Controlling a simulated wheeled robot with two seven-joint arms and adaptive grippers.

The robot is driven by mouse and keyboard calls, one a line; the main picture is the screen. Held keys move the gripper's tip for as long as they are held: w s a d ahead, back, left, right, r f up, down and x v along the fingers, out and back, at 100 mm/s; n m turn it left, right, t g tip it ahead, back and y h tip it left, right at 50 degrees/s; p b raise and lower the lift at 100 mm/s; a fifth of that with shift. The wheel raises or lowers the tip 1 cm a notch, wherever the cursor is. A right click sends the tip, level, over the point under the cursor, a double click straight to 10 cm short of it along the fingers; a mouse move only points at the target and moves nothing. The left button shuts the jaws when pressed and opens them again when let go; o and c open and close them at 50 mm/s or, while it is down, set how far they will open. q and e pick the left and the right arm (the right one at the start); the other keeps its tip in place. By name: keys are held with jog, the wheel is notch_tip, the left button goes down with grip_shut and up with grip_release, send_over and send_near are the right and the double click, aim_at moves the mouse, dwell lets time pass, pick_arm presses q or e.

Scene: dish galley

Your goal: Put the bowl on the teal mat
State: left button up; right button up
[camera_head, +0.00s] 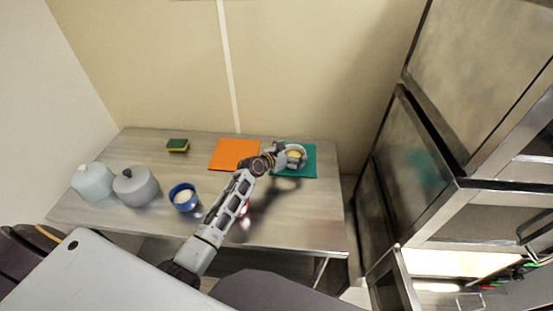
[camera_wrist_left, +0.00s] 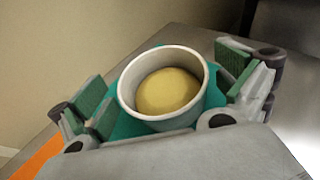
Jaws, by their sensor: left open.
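A white bowl (camera_head: 296,154) with a round yellow thing in it is over the teal mat (camera_head: 308,170) at the right of the table. In the left wrist view the bowl (camera_wrist_left: 127,92) stands upright between the finger pads, with the teal mat (camera_wrist_left: 128,127) right beneath or behind it. My left gripper (camera_head: 290,154) is open around the bowl. In the wrist view there are gaps between the bowl and the pads of the gripper (camera_wrist_left: 165,88). The bowl's base is hidden, so its contact with the mat does not show. My right gripper is not in view.
An orange mat (camera_head: 233,154) lies left of the teal mat. A blue bowl (camera_head: 183,197), two lidded pots (camera_head: 135,187) (camera_head: 92,181) and a sponge (camera_head: 178,145) stand on the metal table (camera_head: 300,220). Metal cabinets (camera_head: 420,160) rise at the right.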

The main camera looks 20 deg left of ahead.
pick_arm(q)
jog(key=v, duration=1.1)
jog(key=shift+d+f, duration=0.1)
dwell(1.0)
